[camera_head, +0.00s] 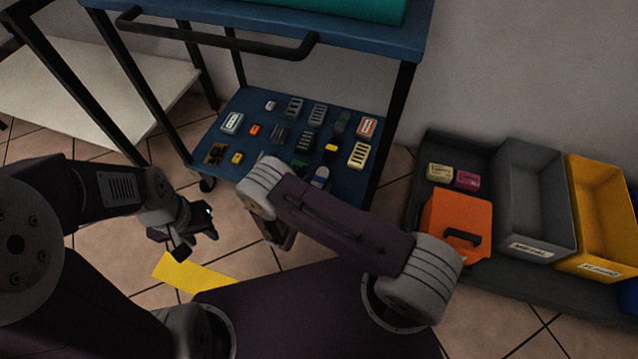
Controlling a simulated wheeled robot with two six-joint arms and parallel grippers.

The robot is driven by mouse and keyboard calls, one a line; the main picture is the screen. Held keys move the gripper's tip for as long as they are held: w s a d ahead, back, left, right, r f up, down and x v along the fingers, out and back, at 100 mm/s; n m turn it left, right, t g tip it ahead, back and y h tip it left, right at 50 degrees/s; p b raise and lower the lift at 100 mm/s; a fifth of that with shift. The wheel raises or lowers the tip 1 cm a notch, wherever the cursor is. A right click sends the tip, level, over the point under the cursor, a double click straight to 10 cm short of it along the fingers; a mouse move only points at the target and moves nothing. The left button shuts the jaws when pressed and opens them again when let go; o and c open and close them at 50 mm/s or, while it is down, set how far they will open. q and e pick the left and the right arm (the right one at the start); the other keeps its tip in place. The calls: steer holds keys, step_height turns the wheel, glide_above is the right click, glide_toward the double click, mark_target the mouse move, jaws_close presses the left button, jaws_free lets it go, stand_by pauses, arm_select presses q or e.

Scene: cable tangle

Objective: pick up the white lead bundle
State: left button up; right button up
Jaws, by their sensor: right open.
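I cannot make out a white lead bundle for certain. A small whitish item (270,105) lies at the back of the blue cart's lower shelf (236,103), too small to identify. My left gripper (197,243) hangs over the tiled floor, in front of and below the shelf's left front corner. Its dark fingers point down, and whether they are open or shut is unclear. My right gripper (281,238) is open, in front of the shelf's front edge, mostly hidden behind its own wrist. My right forearm hides part of the shelf's front.
Several small modules lie across the shelf. The cart's dark legs and handle (215,38) frame it. At right, a dark tray holds an orange case (456,222), a grey bin (535,195) and a yellow bin (602,215). A yellow floor marking (190,273) lies below my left gripper.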

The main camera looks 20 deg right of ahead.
jaws_close()
